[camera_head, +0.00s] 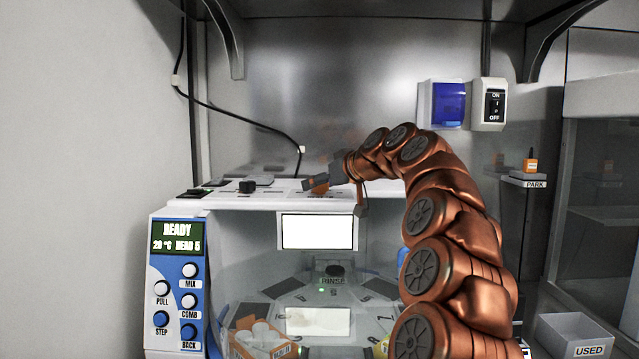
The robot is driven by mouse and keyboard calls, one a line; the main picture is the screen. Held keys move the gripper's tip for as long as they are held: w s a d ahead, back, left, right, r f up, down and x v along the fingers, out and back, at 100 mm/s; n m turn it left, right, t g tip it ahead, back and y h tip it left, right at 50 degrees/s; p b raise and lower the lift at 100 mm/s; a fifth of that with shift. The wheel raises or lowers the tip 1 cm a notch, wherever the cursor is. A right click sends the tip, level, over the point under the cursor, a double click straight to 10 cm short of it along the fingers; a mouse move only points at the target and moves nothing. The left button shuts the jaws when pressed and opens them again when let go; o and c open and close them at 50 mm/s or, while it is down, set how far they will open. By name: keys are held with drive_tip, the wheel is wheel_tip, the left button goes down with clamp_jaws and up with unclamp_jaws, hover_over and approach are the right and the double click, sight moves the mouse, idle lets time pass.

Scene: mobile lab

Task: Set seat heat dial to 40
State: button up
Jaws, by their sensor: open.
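A white benchtop machine (290,201) stands ahead, with a blue side panel. Its green display (177,237) reads READY, 20 °C, HEAD 5. A small black knob (247,187) stands on the left part of its top. I see no readable label or scale there, so I cannot tell whether it is the seat heat dial. My gripper (316,184) is open, just above or at the machine's top, right of the knob and apart from it. My gripper and arm hide part of the top's right side. I cannot make out contact with anything.
Round buttons (190,301) sit on the blue panel. Inside the machine, a numbered carousel (280,290) and a box of white items (262,338) show. An ON/OFF switch (494,105), a PARK shelf (530,181) and a USED bin (575,338) are at right.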

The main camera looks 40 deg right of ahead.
drive_tip(key=shift+w+f, duration=0.1)
drive_tip(key=shift+w, duration=0.05)
drive_tip(key=shift+c, duration=0.3)
drive_tip(key=c, duration=1.1)
